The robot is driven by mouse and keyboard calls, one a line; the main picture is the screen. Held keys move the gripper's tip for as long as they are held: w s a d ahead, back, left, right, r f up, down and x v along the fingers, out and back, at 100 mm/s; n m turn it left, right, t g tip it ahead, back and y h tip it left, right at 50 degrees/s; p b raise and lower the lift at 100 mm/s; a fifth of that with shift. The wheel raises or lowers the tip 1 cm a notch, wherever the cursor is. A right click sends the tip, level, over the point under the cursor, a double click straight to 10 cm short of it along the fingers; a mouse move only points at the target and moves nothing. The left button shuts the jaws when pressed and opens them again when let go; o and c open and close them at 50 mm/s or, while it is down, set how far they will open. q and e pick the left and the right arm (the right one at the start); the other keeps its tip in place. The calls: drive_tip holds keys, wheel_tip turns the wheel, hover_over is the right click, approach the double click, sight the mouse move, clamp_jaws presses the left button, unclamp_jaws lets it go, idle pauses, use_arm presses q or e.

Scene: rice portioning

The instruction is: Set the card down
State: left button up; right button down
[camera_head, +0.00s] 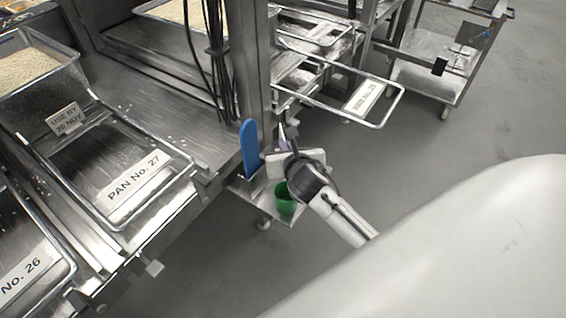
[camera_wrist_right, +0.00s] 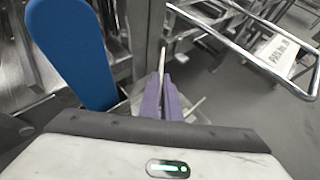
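My right gripper (camera_head: 285,145) is above a small side shelf by the steel post. In the right wrist view its purple fingers (camera_wrist_right: 161,85) are close together on a thin pale card (camera_wrist_right: 162,58). The card is seen nearly edge-on and sticks out past the fingertips, so its face and any print are hidden. It also shows as a pale sliver in the head view (camera_head: 282,130). Another card (camera_head: 66,118), reading "USE BY 26 NOV", stands tilted at the back of the pan labelled No. 27 (camera_head: 180,165). My left gripper is not in view.
A blue paddle (camera_head: 249,148) stands upright just left of my right gripper, with a green cup (camera_head: 285,203) below. A wire-rimmed pan frame (camera_head: 385,112) juts out to the right. A pan of rice (camera_head: 75,55) is at far left. Grey floor is open at right.

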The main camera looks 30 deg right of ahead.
drive_tip(key=shift+s+a+f+b, duration=0.1)
drive_tip(key=shift+f+b, duration=1.2)
drive_tip(key=shift+f, duration=3.1)
drive_tip(key=c, duration=2)
unclamp_jaws()
drive_tip(key=shift+r, duration=0.1)
